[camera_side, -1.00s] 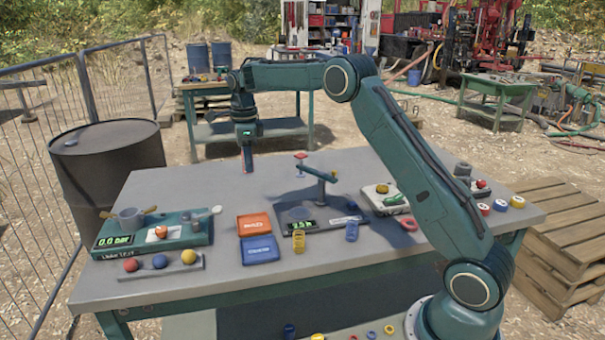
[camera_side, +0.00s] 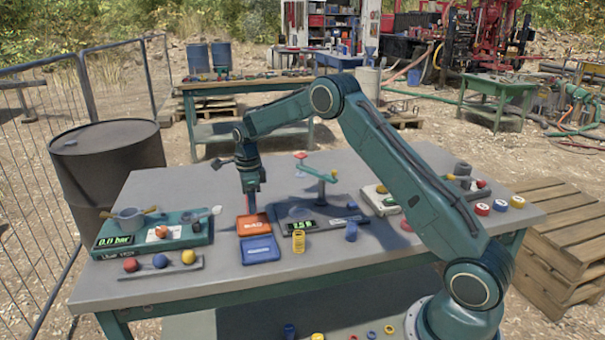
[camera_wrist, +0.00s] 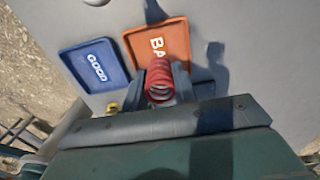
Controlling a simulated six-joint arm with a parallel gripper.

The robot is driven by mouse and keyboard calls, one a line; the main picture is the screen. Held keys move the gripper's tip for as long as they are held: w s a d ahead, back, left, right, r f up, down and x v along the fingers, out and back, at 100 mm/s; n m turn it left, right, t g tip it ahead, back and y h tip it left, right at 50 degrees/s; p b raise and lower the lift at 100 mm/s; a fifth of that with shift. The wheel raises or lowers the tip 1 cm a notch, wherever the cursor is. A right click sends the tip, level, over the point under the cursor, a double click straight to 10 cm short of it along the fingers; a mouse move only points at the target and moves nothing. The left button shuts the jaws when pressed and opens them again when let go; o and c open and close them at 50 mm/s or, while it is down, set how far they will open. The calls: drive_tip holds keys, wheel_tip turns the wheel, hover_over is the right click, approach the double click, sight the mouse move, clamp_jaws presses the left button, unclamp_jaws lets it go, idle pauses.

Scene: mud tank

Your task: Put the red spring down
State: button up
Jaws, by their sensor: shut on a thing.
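My gripper (camera_side: 251,205) is shut on the red spring (camera_wrist: 159,80). In the wrist view, the spring's coils stand between the two dark fingers, over the near edge of the orange tray (camera_wrist: 172,37). In the side view, the fingers reach down at the far edge of the orange tray (camera_side: 254,224); the spring is too small there to make out clearly. I cannot tell whether the spring touches the tray. The blue tray (camera_side: 260,250), marked GOOD in the wrist view (camera_wrist: 95,67), lies beside the orange one.
A yellow spring (camera_side: 298,241) and a blue spring (camera_side: 351,231) stand right of the trays, by a dark scale (camera_side: 303,220) with a lit display. A teal unit (camera_side: 152,236) and a rack of coloured balls (camera_side: 160,263) are at left.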

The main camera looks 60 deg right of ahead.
drive_tip(key=shift+f, duration=2.1)
drive_tip(key=shift+f, duration=0.15)
drive_tip(key=o, duration=1)
drive_tip(key=shift+o, duration=0.2)
wheel_tip(320, 180, up, 12)
drive_tip(key=shift+f, duration=0.1)
drive_tip(key=shift+r, duration=0.3)
